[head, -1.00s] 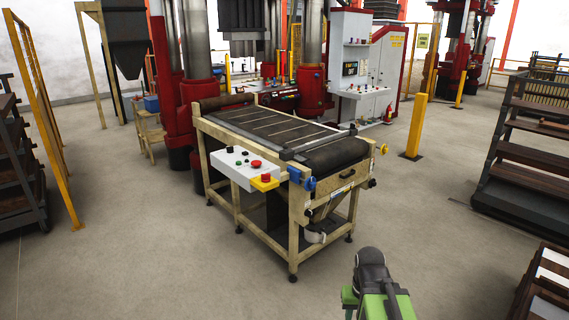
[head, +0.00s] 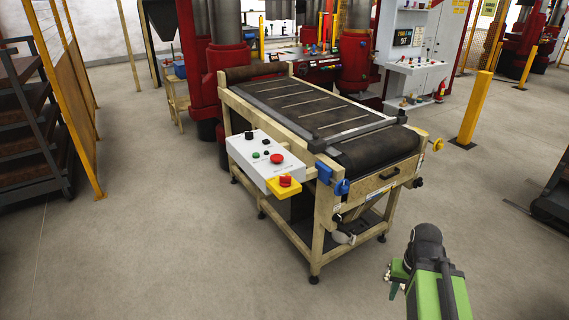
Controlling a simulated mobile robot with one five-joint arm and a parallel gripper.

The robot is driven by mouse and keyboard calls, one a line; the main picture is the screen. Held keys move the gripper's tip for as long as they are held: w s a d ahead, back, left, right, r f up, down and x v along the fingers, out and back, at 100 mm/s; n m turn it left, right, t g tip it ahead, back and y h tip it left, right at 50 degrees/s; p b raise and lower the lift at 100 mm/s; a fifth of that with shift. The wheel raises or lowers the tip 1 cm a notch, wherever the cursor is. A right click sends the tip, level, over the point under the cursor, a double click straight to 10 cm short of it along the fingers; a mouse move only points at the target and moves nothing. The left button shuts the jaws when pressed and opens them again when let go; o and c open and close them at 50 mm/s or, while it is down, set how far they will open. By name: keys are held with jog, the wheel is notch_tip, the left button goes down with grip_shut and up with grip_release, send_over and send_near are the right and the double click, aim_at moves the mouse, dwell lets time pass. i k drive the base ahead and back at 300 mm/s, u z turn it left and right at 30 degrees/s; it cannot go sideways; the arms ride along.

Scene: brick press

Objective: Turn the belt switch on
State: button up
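The conveyor (head: 328,218) stands in front of me, a cream frame with a dark belt (head: 375,150). A white control box (head: 247,162) is fixed to its left side. On it are a black knob (head: 249,135), a smaller dark control (head: 265,141), a green button (head: 256,155) and a large red button (head: 277,159). A yellow box with a red button (head: 285,182) sits at its near corner. The labels are too small to read, and I cannot tell which control is the belt switch or its position. My green arm (head: 428,285) is at lower right, apart from the conveyor; no gripper fingers show.
Floor (head: 170,250) is clear in front and left of the conveyor. A yellow mesh fence (head: 75,95) and dark rack (head: 30,140) stand left. A yellow post (head: 474,110) stands right. Blue fittings (head: 341,187) stick out at the conveyor's near corner. Red press columns (head: 223,65) rise behind.

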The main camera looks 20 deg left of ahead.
aim_at(286, 180)
jog(key=u, duration=0.45)
jog(key=i, duration=0.85)
jog(key=u, duration=0.6)
